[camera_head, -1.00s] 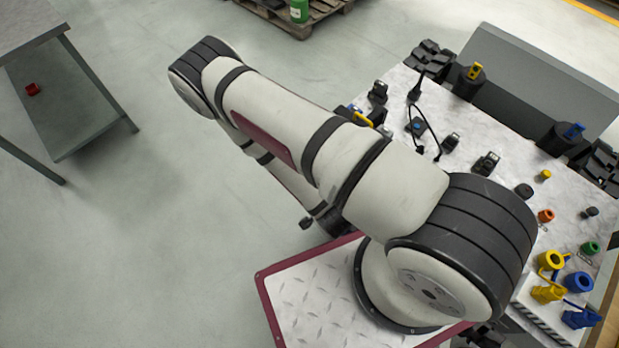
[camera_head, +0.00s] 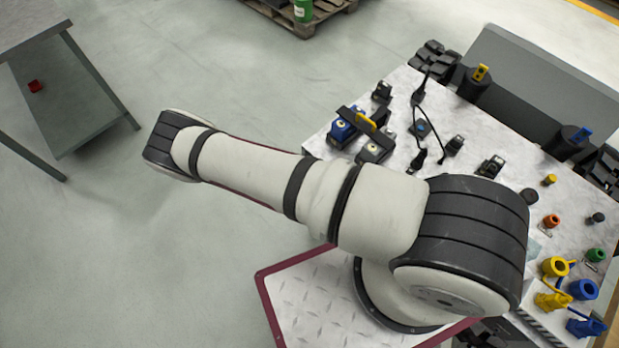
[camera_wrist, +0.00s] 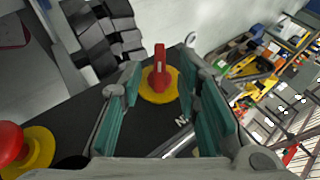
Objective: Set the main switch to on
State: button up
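The main switch (camera_wrist: 160,78) is a red knob with a pale stripe on a yellow disc, on a dark panel in the wrist view. Its narrow handle points up in the picture. A white letter N (camera_wrist: 181,121) shows below and right of it, the rest of the label being hidden or unclear. My gripper (camera_wrist: 159,92) is open, its two teal-padded fingers left and right of the switch in the picture. I cannot tell whether either finger touches it. In the head view the switch and gripper are not visible.
A red mushroom button (camera_wrist: 12,142) on a yellow disc sits left on the same panel. In the head view a worktable (camera_head: 470,112) carries connectors, cables and coloured plugs. A grey bench (camera_head: 85,120) stands at the left, with open floor between.

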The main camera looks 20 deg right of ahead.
jog(key=shift+x, duration=1.6)
grip_shut()
